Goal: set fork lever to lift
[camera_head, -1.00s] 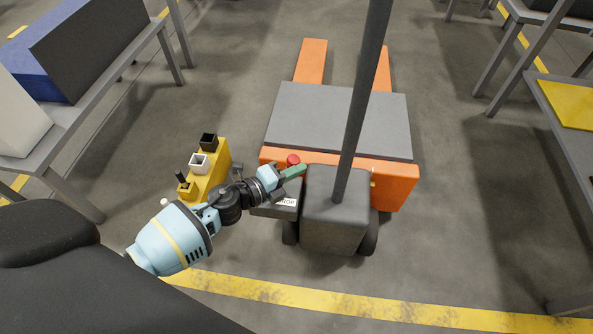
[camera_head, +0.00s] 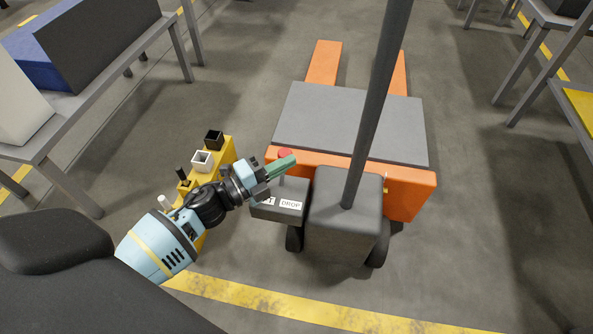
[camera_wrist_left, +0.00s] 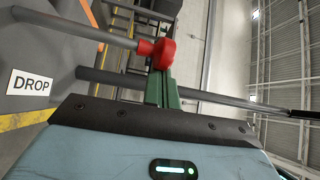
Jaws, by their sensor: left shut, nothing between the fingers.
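The fork lever's red knob (camera_head: 285,153) shows just behind my left gripper's fingertips in the head view. In the left wrist view the knob (camera_wrist_left: 163,53) and its grey rod (camera_wrist_left: 72,24) stand right at the green fingers. The lever's box (camera_head: 266,212) bears a DROP label (camera_head: 290,204) and a second label, mostly hidden by my gripper. My left gripper (camera_head: 282,166) is shut and empty, its fingers against or very close to the knob; exact contact is unclear. It also shows in the left wrist view (camera_wrist_left: 161,90). My right gripper is out of view.
The orange pallet truck (camera_head: 408,190) has a grey deck (camera_head: 350,125) and a tall dark post (camera_head: 378,105). A yellow stand (camera_head: 225,153) with small holders is close to my left arm. Tables stand at both sides. Grey floor lies between.

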